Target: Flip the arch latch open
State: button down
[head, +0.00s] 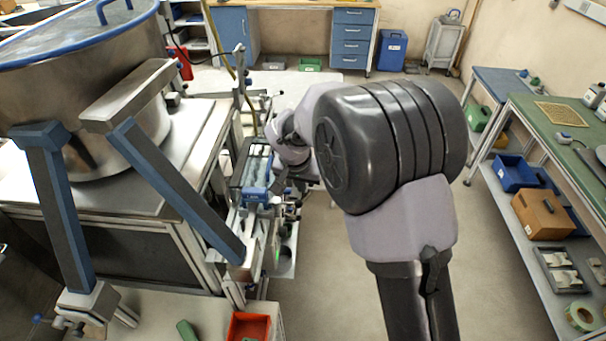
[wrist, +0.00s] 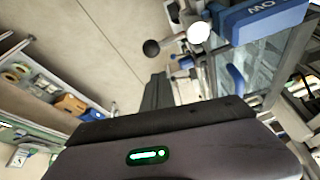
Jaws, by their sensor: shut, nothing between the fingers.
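My gripper (wrist: 158,90) shows in the wrist view as dark fingers pressed together, with nothing between them. Right of the fingertips is a machine with a blue lettered block (wrist: 262,20), a clear panel and a small blue lever (wrist: 235,78). A black ball knob (wrist: 151,48) and a pale ball knob (wrist: 198,32) sit beyond the fingertips. I cannot tell which part is the arch latch, or its position. In the head view the same blue block (head: 256,195) is on the narrow machine, left of my gripper, which my arm partly hides. Contact is not clear.
A large steel drum (head: 95,100) on a steel-topped bench stands left of the machine, with blue-grey struts in front. A red bin (head: 249,327) is at the bottom. Shelving with blue bins (head: 517,172) and a brown box (head: 542,213) stands right. Floor between is clear.

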jog(key=shift+s+a+f, duration=0.1)
jog(key=shift+s+a, duration=0.1)
jog(key=shift+s, duration=0.85)
jog(key=shift+s+f+b, duration=0.1)
jog(key=shift+b, duration=0.4)
